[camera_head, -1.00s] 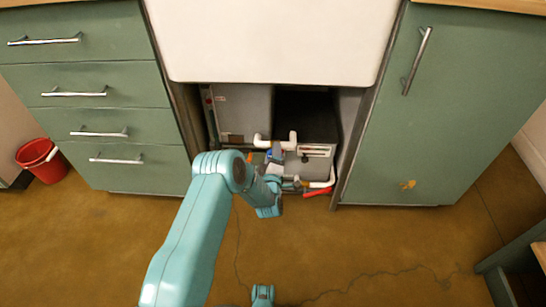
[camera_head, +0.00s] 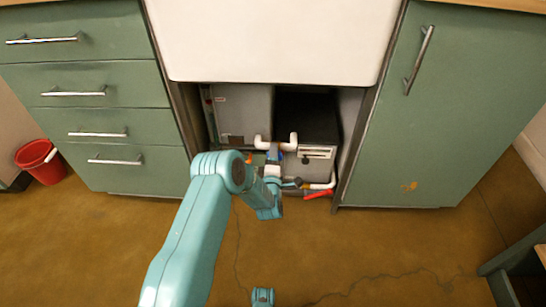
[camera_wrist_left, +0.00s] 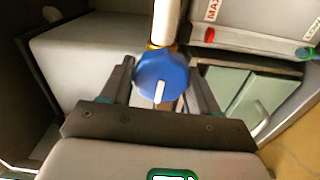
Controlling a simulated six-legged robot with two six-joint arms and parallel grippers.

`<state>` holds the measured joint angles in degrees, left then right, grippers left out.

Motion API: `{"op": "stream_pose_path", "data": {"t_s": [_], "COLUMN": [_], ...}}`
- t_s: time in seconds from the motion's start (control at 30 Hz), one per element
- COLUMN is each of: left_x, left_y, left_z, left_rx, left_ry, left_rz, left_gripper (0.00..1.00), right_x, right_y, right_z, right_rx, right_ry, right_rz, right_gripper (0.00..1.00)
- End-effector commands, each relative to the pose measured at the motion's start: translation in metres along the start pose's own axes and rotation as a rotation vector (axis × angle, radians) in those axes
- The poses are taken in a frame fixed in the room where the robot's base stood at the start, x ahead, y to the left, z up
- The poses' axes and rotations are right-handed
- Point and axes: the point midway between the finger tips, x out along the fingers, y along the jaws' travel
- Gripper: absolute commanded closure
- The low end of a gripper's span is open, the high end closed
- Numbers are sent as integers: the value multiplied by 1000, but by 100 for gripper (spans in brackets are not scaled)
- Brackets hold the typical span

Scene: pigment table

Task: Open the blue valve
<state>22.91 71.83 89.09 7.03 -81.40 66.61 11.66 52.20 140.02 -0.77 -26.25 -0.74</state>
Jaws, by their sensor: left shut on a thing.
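The blue valve is a round, scalloped knob (camera_wrist_left: 163,76) with a white mark that points toward the bottom of the left wrist view. It sits at the end of a white pipe (camera_wrist_left: 166,22) with a brass-coloured collar. My left gripper (camera_wrist_left: 163,82) has one dark finger on each side of the knob and is shut on it. In the head view my left gripper (camera_head: 273,160) reaches into the open space under the sink, at the pipes. It partly hides the valve there.
White pipes (camera_head: 262,142) and a red lever (camera_head: 318,194) are close around my gripper. Grey boxes (camera_head: 243,112) stand behind. Green drawers (camera_head: 95,105) and a green cabinet door (camera_head: 455,110) flank the opening. A red bucket (camera_head: 42,162) stands at the left. The floor in front is mostly clear.

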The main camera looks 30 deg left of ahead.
Motion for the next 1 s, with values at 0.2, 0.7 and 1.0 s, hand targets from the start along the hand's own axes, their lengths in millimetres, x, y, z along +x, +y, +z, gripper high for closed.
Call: {"op": "stream_pose_path", "data": {"t_s": [0.2, 0.7, 1.0], "left_x": [-1, -30, -111], "left_y": [-2, 4, 3], "left_z": [2, 0, 1], "left_rx": [2, 2, 2], "left_ry": [-5, -4, -5], "left_rz": [-4, -6, -8], "left_gripper": [18, 18, 18], "right_x": [0, -18, -52], "right_y": [0, -6, -17], "right_z": [0, 6, 24], "right_rx": [0, 7, 24], "right_ry": [0, -30, -110], "right_rz": [0, 1, 4], "right_gripper": [59, 59, 59]}}
